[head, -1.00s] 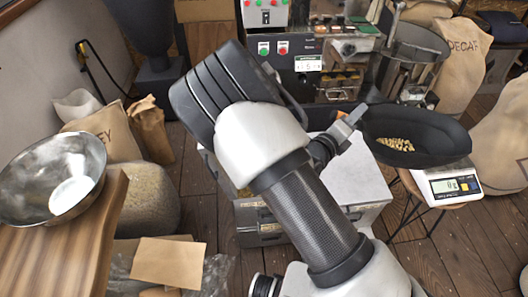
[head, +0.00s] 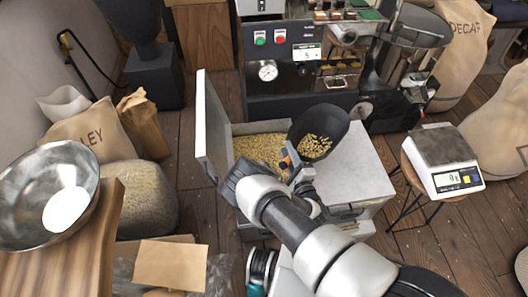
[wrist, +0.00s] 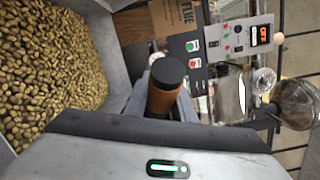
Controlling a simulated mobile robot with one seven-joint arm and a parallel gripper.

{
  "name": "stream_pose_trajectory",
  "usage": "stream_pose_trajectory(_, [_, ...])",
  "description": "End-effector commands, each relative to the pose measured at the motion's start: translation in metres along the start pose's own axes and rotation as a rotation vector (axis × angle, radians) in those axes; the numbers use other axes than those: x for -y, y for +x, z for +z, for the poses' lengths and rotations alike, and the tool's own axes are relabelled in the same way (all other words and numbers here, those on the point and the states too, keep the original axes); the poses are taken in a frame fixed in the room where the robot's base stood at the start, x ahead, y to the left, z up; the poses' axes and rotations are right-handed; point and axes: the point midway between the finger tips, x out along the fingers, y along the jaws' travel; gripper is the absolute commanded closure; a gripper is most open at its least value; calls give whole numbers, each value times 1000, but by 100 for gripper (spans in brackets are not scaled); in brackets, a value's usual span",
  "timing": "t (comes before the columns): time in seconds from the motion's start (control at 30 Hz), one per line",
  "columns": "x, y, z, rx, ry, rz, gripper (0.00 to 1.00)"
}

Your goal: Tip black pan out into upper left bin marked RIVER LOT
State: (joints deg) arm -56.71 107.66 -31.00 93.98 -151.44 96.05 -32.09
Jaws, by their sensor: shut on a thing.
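The black pan (head: 329,123) is tilted in the head view, with pale beans inside it. My gripper (head: 288,160) is shut on its handle, whose brown shaft and black end (wrist: 166,80) show in the wrist view. The pan is above the right edge of an open bin (head: 240,128). Pale beans fill much of this bin, and they also show at left in the wrist view (wrist: 50,70). The bin's lid (head: 211,125) stands raised on its left side. No RIVER LOT marking is readable, and my arm hides part of the bin front.
A closed grey top (head: 355,175) lies right of the open bin. The roaster (head: 300,75) stands close behind. A scale (head: 440,155) sits on a stool at right. A metal bowl (head: 80,160) rests on a wooden table at left. Sacks stand on both sides.

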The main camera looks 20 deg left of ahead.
Motion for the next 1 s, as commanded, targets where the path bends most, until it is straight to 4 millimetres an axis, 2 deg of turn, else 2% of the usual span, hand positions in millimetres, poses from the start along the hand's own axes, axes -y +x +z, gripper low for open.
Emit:
stream_pose_trajectory(0.47, [-3, 2, 2, -3, -34, 14, 100])
stream_pose_trajectory(1.0, [-31, 13, 15, -41, -260, 124, 100])
